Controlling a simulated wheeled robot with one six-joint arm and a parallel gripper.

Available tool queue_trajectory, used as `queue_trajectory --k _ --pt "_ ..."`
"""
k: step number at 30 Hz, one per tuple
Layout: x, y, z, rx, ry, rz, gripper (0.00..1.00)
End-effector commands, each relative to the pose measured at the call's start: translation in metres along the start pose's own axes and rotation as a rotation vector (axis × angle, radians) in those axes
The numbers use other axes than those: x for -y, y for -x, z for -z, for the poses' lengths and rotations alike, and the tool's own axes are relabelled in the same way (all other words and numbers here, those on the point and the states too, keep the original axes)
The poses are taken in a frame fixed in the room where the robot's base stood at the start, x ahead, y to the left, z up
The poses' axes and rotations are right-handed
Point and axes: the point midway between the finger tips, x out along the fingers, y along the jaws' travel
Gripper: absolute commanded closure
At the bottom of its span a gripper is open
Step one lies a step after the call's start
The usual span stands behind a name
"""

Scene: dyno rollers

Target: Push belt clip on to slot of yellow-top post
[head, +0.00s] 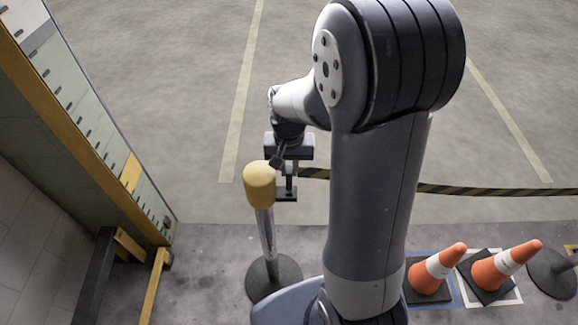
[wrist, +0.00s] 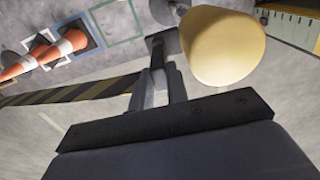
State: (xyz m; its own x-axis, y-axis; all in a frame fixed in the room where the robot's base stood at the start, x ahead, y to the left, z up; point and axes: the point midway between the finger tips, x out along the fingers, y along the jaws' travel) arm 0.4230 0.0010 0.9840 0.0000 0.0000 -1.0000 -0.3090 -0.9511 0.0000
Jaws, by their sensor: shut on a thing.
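The yellow-top post (head: 260,187) stands upright left of my arm on a dark round base (head: 273,278). Its yellow top (wrist: 222,46) fills the upper right of the wrist view. My gripper (head: 287,188) is beside the top, on its right and far side in the head view. In the wrist view my gripper (wrist: 158,85) is shut on the belt clip (wrist: 159,52), which is dark and lies just left of the top. The striped belt (head: 460,190) runs from it to the right; it also shows in the wrist view (wrist: 75,94). The slot is hidden, and I cannot tell whether clip and post touch.
Two orange cones (head: 437,268) (head: 507,265) stand in marked squares at the lower right. Another dark post base (head: 550,272) is at the right edge. A yellow-edged cabinet row (head: 90,110) stands at the left. The floor beyond the belt is clear.

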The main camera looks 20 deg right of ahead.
Motion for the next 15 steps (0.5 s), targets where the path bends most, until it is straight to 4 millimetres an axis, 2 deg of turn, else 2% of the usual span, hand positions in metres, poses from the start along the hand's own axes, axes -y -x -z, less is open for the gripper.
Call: queue_trajectory --k 15 --pt "0.0 -0.005 0.0 0.0 0.0 0.0 1.0"
